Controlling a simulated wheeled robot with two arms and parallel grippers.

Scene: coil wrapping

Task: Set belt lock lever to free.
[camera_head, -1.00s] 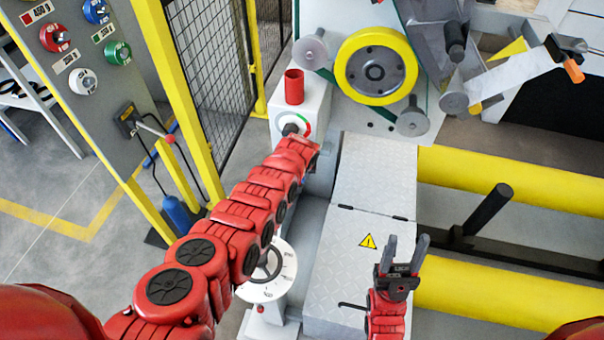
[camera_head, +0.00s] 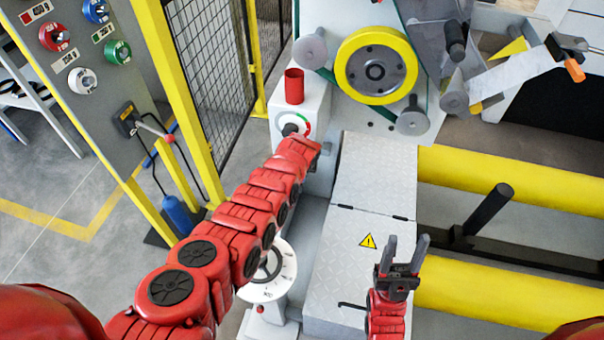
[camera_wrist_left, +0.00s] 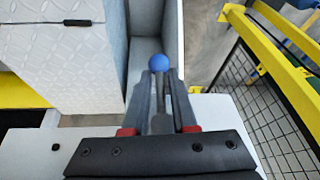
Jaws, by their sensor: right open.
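A lever with a blue ball knob (camera_wrist_left: 159,63) shows in the left wrist view, beside a grey machine wall. My left gripper (camera_wrist_left: 159,82) has its fingers on either side of the knob and its dark rod. Whether they press on it is unclear. In the head view my left arm reaches to the white machine box (camera_head: 315,105), and its own wrist hides the lever and fingers. My right gripper (camera_head: 402,250) is open and empty, pointing up above the lower grey tread-plate cover.
A yellow-rimmed wheel (camera_head: 376,66) is above right. A white handwheel (camera_head: 276,275) is below my left arm. Yellow rollers (camera_head: 510,180) lie right; mesh fencing (camera_head: 212,70) stands left.

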